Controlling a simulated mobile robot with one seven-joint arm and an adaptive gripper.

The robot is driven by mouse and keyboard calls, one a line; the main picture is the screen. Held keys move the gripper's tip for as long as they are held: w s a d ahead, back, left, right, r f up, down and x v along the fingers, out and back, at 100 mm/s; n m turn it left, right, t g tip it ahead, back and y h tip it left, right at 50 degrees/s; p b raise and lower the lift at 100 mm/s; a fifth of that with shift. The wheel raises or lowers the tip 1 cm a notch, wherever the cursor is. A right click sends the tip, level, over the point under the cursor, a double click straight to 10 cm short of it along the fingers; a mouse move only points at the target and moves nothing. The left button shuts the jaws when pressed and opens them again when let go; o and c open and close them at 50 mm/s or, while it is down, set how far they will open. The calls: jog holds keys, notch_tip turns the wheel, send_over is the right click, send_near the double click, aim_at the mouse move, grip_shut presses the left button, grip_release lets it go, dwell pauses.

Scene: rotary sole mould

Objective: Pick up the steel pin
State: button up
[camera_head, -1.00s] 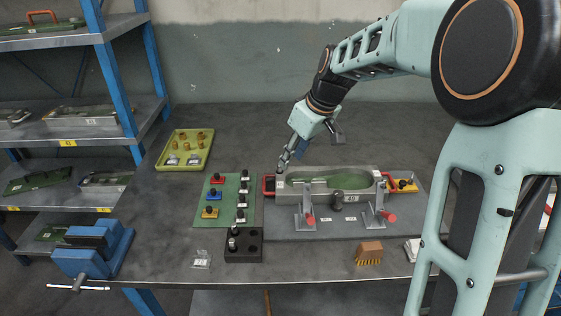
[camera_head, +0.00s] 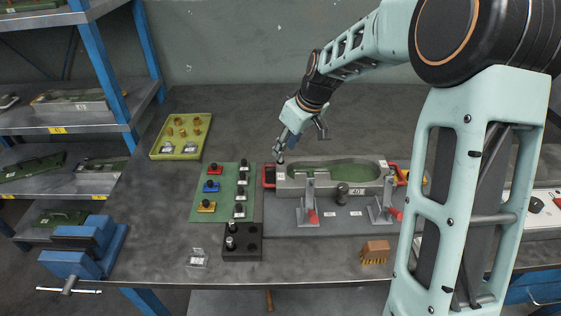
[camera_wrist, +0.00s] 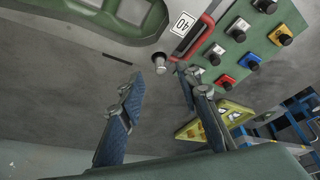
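My gripper (camera_head: 281,158) is at the back left corner of the grey sole mould (camera_head: 318,190). I cannot tell whether finger and cylinder touch. In the head view the gripper tip obscures that spot. A small metal-topped peg (camera_head: 230,243) also stands at the black holed block (camera_head: 243,252).
The mould has a green cavity and two red-tipped toggle clamps (camera_head: 311,212) in front. A green board (camera_head: 225,204) with several coloured knobbed blocks lies left of it. A yellow tray (camera_head: 160,155) is at back left, a brush (camera_head: 375,250) at front. Tabletop behind the mould is clear.

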aim_at(280, 162)
jog(key=x, duration=0.3)
jog(key=shift+a+f, duration=0.1)
jog(key=shift+f, duration=0.25)
grip_shut()
